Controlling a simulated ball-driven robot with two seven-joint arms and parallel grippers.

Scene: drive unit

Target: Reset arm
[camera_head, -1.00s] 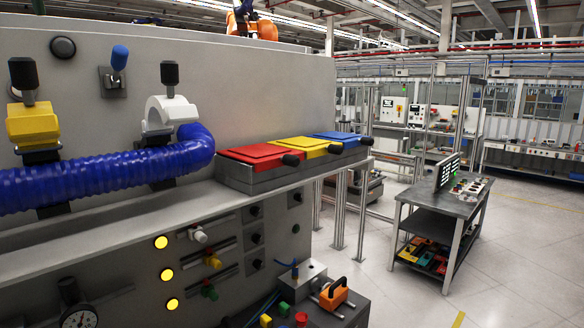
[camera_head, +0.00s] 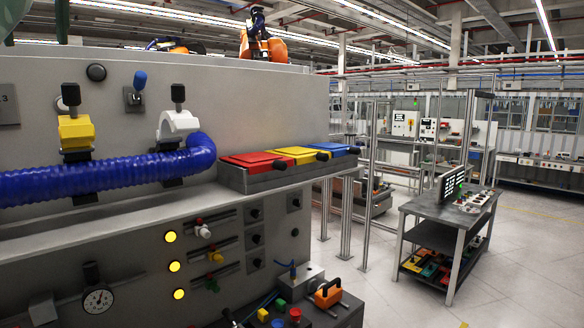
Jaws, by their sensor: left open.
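I cannot make out either of my grippers in the head view. The work area in front of me is a large grey drive unit (camera_head: 230,100). A thick blue ribbed hose (camera_head: 100,178) runs across it from the left edge and bends up at its right end. A yellow clamp (camera_head: 76,130) and a white clamp (camera_head: 177,124), each with a black knob, stand over the hose. A blue-tipped toggle lever (camera_head: 139,82) points up between them. Red (camera_head: 254,160), yellow (camera_head: 297,155) and blue (camera_head: 333,148) lids with black handles lie flat on a ledge.
Below the ledge are lit yellow lamps (camera_head: 174,267), coloured sliders and a round gauge (camera_head: 98,300). A box with an orange handle (camera_head: 328,293) stands at the bottom. A grey cart (camera_head: 440,212) with a screen stands at the right, with open floor (camera_head: 530,262) around it.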

